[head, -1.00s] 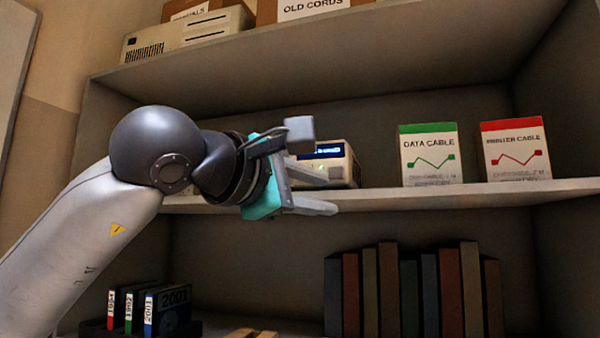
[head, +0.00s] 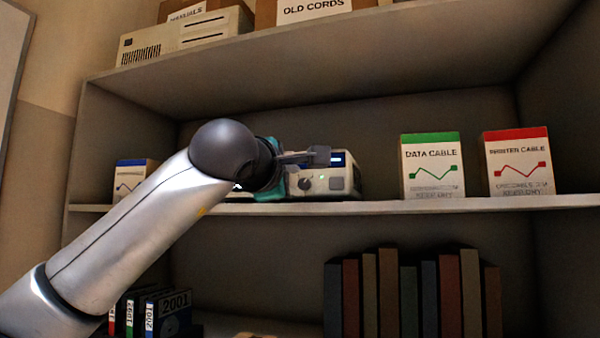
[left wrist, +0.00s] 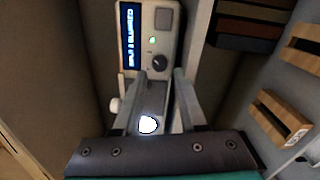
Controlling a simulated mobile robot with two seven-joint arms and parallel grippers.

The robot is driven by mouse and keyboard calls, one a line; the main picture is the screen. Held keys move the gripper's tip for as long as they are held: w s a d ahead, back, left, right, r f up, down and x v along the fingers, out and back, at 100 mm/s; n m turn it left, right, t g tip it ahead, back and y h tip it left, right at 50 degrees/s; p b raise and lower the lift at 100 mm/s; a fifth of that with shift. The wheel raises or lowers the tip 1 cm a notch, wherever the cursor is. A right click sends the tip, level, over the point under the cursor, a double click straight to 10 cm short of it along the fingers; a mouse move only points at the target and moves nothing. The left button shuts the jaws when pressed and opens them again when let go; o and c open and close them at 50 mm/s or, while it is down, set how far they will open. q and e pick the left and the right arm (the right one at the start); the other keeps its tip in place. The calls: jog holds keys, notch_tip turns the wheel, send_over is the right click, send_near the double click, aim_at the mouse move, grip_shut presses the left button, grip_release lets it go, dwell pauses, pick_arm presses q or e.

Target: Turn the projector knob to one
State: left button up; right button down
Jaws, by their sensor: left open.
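The projector (head: 338,181) is a pale box on the middle shelf, partly hidden by my left arm. Its front has a lit blue display, which in the left wrist view (left wrist: 131,36) also shows, and a grey square button (left wrist: 163,18). A small green light (left wrist: 152,40) sits by a dark round knob (left wrist: 160,63). The knob's setting is too small to read. My left gripper (left wrist: 160,78) is open, its two fingers pointing at the projector front, with the knob showing between and just beyond the tips. I cannot tell whether they touch it. My right gripper is not in view.
A green data cable box (head: 432,166) and a red printer cable box (head: 517,162) stand to the right on the same shelf (head: 450,206). A blue-topped box (head: 133,172) stands to the left. Several books (head: 415,295) fill the shelf below.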

aim_at(303, 184)
pick_arm(q)
jog(key=shift+p+x, duration=0.65)
jog(key=shift+x, duration=1.3)
grip_shut()
